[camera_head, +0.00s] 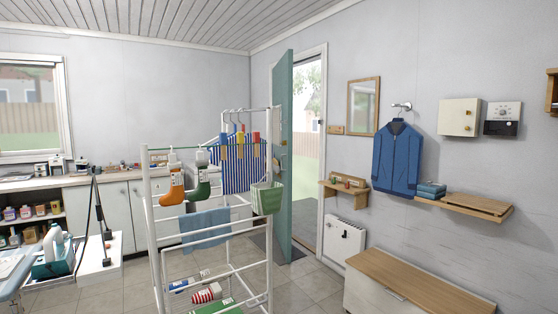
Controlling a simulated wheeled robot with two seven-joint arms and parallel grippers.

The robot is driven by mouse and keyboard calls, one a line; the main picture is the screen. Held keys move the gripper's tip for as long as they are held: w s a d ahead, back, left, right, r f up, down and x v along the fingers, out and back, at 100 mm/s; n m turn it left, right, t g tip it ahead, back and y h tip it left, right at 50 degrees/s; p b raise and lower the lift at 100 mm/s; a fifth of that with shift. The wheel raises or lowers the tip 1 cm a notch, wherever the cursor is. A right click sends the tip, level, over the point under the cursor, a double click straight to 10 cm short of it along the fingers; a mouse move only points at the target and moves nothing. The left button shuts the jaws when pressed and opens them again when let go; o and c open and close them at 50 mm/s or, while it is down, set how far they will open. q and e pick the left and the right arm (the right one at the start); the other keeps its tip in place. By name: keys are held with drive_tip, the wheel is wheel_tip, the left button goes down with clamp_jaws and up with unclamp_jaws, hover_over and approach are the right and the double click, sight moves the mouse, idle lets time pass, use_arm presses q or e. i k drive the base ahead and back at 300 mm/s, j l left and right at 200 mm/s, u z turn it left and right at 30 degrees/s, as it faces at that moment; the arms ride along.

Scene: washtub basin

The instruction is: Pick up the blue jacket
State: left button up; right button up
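The blue jacket (397,158) hangs on a hanger from a hook (402,106) on the right-hand wall. It hangs upright, with its front toward the room. No gripper shows in the head view, so nothing of mine is seen touching the jacket.
A white drying rack (160,247) with socks, striped cloth and towels stands in the middle. A wooden-topped bench (420,285) is below the jacket. A wall shelf (465,206) with a folded blue cloth (431,190) is at its right. A teal door (283,160) stands open.

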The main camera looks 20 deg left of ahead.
sight(398, 148)
drive_tip(key=i+j, duration=0.15)
drive_tip(key=i, duration=0.25)
drive_tip(key=i+j, duration=0.2)
drive_tip(key=i, duration=0.2)
drive_tip(key=i+j, duration=0.15)
drive_tip(key=i, duration=0.25)
drive_tip(key=i+j, duration=0.15)
drive_tip(key=i, duration=0.95)
drive_tip(key=i+j+u, duration=0.1)
drive_tip(key=i, duration=1)
